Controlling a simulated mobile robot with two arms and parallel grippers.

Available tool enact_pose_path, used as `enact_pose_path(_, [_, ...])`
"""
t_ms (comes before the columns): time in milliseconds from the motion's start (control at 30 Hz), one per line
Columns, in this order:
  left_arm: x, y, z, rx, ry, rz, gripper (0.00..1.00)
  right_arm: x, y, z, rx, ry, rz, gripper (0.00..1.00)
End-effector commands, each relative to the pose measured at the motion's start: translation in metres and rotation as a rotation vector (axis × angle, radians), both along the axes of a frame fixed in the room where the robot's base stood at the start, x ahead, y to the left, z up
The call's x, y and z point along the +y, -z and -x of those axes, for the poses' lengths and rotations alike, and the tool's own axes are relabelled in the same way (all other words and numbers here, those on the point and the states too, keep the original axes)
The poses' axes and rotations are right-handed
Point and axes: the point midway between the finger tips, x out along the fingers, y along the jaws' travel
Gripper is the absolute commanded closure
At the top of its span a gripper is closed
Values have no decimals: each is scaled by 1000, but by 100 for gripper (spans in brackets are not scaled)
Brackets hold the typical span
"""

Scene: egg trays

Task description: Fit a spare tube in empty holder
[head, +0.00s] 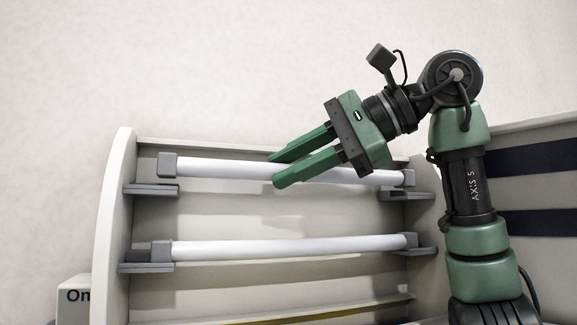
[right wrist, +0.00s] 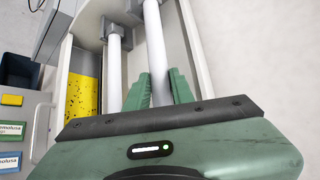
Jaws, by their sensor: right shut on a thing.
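A white tube with grey end caps, the upper tube (head: 225,170), lies level across the top row of the rack. My right gripper (head: 274,171) is shut on it near its middle, and in the right wrist view this tube (right wrist: 156,50) runs between the green fingers (right wrist: 159,88). Its ends are over the upper left holder (head: 150,190) and the upper right holder (head: 404,195). I cannot tell whether the caps touch the holders. A second white tube (head: 290,247) sits in the lower holders (head: 147,267). My left gripper is not in view.
The rack's pale left side wall (head: 117,215) stands close to the tube ends. A shelf edge (head: 300,313) lies below the lower tube. The right wrist view shows a speckled yellow panel (right wrist: 82,97) and a grey cabinet (right wrist: 38,125) on the left.

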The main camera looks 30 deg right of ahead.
Motion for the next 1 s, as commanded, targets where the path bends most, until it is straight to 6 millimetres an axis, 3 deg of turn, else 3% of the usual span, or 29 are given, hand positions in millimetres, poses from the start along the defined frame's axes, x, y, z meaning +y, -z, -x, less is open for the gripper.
enact_pose_path(1000, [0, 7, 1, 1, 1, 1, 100, 1, 14, -1, 0, 0, 0, 100])
